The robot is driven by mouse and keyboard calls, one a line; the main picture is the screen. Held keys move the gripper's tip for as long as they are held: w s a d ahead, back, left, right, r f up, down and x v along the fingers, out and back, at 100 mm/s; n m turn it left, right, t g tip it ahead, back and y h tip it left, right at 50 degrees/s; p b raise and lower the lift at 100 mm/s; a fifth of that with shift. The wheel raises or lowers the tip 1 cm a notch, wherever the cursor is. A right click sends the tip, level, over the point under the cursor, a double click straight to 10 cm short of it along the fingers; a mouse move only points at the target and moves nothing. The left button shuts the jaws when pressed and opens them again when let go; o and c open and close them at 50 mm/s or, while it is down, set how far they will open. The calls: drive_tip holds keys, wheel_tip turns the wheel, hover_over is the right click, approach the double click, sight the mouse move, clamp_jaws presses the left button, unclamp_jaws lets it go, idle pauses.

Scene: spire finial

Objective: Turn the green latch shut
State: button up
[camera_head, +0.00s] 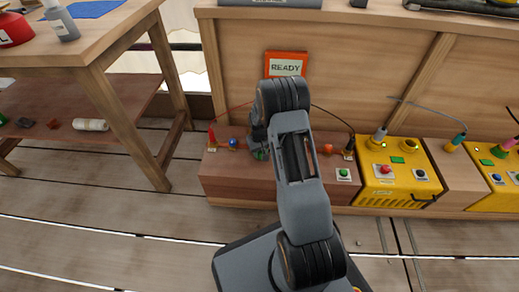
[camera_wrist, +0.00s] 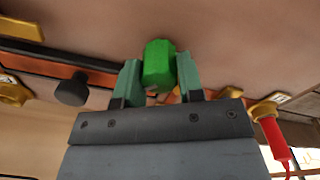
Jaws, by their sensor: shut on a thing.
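The green latch (camera_wrist: 157,66) is a bright green faceted knob, seen in the wrist view between the two fingers of my gripper (camera_wrist: 158,76). The fingers are shut on its sides. In the head view a small bit of the green latch (camera_head: 262,155) shows beside my gripper (camera_head: 257,146), at the top of a brown wooden box (camera_head: 240,178). My arm covers much of that box. How far the latch is turned cannot be told.
The wooden box carries a red plug (camera_head: 211,138), blue knob (camera_head: 233,144), orange knob (camera_head: 328,149) and green button (camera_head: 343,174). A yellow button box (camera_head: 398,183) stands to the right, a READY sign (camera_head: 286,66) behind. A wooden table (camera_head: 92,52) stands left; floor between is clear.

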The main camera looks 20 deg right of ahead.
drive_tip(key=m+p, duration=0.2)
drive_tip(key=m, duration=0.3)
drive_tip(key=shift+r+m, duration=0.1)
drive_tip(key=shift+m, duration=0.2)
drive_tip(key=m+p, duration=0.1)
drive_tip(key=m, duration=0.3)
drive_tip(key=shift+m, duration=0.4)
drive_tip(key=shift+o, duration=0.2)
drive_tip(key=shift+d+m, duration=0.1)
drive_tip(key=shift+m, duration=0.2)
drive_tip(key=o, duration=0.9)
drive_tip(key=shift+r, duration=0.25)
wheel_tip(320, 180, up, 13)
drive_tip(key=p, duration=0.5)
drive_tip(key=shift+w, duration=0.15)
